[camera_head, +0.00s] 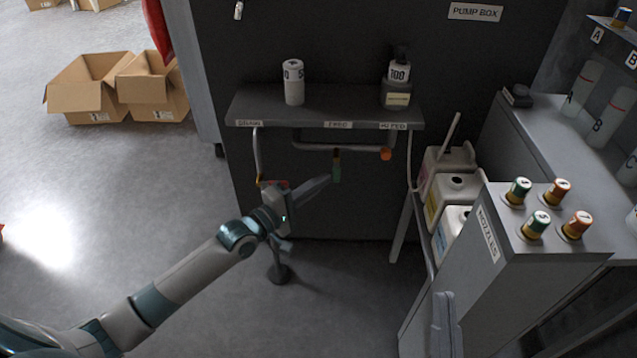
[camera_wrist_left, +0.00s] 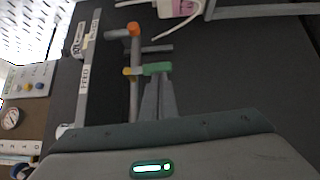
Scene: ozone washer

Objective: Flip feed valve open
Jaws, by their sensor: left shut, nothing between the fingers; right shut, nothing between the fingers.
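A valve with a green handle (camera_head: 337,172) hangs on the pipe under the middle of the shelf, below a label that reads FEED in the wrist view (camera_wrist_left: 85,78). The green handle also shows there (camera_wrist_left: 157,68), beside a yellow part. My left gripper (camera_head: 328,180) is shut and empty, its fingertips right at the lower end of the green handle; whether they touch cannot be told. In the wrist view its fingers (camera_wrist_left: 158,80) partly overlap the valve.
An orange valve knob (camera_head: 386,153) is to the right and a red handle (camera_head: 272,183) to the left, behind my left gripper. The shelf (camera_head: 340,112) above holds two bottles. White jugs (camera_head: 447,165) and a cabinet with knobs (camera_head: 480,240) stand at the right.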

